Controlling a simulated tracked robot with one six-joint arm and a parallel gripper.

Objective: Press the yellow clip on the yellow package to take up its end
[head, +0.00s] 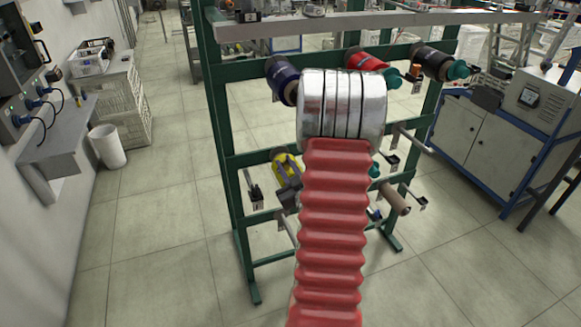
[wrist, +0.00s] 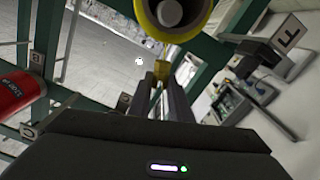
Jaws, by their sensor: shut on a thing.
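The yellow package (wrist: 150,25) shows at the top of the wrist view, with a grey core in its middle. In the head view the yellow package (head: 279,172) sits on the left of the rack's lower row, partly hidden by my arm. The yellow clip (wrist: 159,70) is a small yellow piece just below the package in the wrist view. My gripper (wrist: 162,82) is shut on the clip, its two dark fingers at either side of it. In the head view my gripper (head: 289,192) is mostly hidden behind my arm.
The green rack (head: 222,140) carries a dark blue package (head: 283,80), a red package (head: 365,62) and a black package (head: 430,62) above. A brown tube (head: 395,200) sits lower right. A white bin (head: 108,147) stands left; floor between is clear.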

